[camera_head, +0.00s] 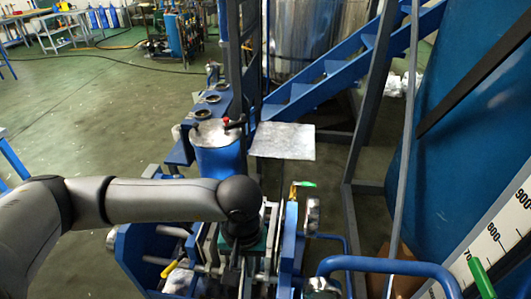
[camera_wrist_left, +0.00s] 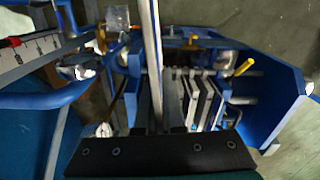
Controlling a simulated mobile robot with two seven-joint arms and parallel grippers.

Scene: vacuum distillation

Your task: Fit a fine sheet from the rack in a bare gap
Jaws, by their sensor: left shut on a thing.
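My left gripper (camera_head: 243,255) points down over the blue filter frame (camera_head: 130,255), its fingertips largely hidden from the head. In the left wrist view my left gripper (camera_wrist_left: 166,131) is shut on a thin pale sheet (camera_wrist_left: 152,60), seen nearly edge-on as a long strip. Beside it, several white and grey plates (camera_wrist_left: 202,100) stand on edge in the frame, with narrow dark gaps between them. The held sheet's lower edge and its seating cannot be made out. My right gripper is not in view.
A pale flat panel (camera_head: 283,141) lies behind the frame, near a blue cylinder (camera_head: 218,160). A blue tube rail (camera_head: 390,265) and a green-handled valve (camera_head: 303,184) are close on the right. Blue stairs (camera_head: 325,75) rise behind. Open green floor lies left.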

